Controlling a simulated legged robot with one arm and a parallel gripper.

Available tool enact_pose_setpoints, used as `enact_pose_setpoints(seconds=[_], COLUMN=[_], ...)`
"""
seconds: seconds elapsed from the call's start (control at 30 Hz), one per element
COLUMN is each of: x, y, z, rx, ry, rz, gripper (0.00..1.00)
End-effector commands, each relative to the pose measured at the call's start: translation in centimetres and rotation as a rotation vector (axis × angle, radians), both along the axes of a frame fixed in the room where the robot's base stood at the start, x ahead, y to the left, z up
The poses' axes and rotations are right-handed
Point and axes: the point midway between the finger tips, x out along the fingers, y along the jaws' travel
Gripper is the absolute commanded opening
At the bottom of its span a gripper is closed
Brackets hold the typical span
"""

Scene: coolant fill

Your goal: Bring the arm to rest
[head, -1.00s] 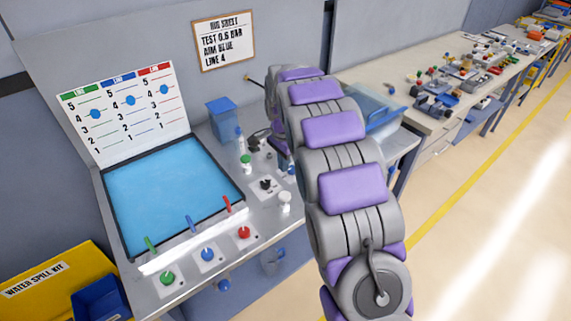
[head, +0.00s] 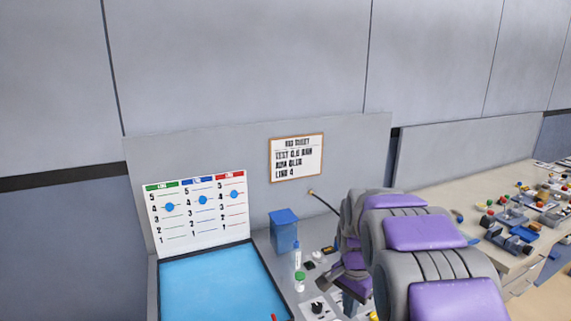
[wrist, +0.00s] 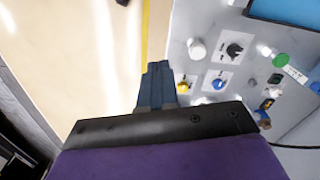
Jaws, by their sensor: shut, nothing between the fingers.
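My gripper (wrist: 157,68) shows in the wrist view with its dark blue-grey fingers together and nothing between them. Its tips lie in the picture just left of the grey bench panel (wrist: 200,20), over the pale floor. In the head view my purple and grey arm reaches over the right part of the bench and hides much of it. The gripper end is low beside the arm there and hard to make out.
The panel carries a white knob (wrist: 197,50), a black knob (wrist: 235,50), a yellow knob (wrist: 186,85) and a blue knob (wrist: 218,85). A cluttered bench (head: 455,205) is at right.

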Motion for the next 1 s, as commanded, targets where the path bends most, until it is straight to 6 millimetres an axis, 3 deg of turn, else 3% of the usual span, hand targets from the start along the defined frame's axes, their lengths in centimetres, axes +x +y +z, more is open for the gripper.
enact_pose_setpoints(seconds=[0.2, 0.4, 0.8, 1.0], x=[-7.7, -14.9, -29.1, -33.2], y=[0.2, 0.7, 1.4, 1.5], z=[2.3, 3.3, 2.2, 1.1], rx=[0.009, 0.026, 0.072, 0.090], ry=[0.028, 0.056, 0.105, 0.123], rz=[0.189, 0.368, 0.733, 0.846], gripper=[0.00, 0.00, 0.00, 0.00])
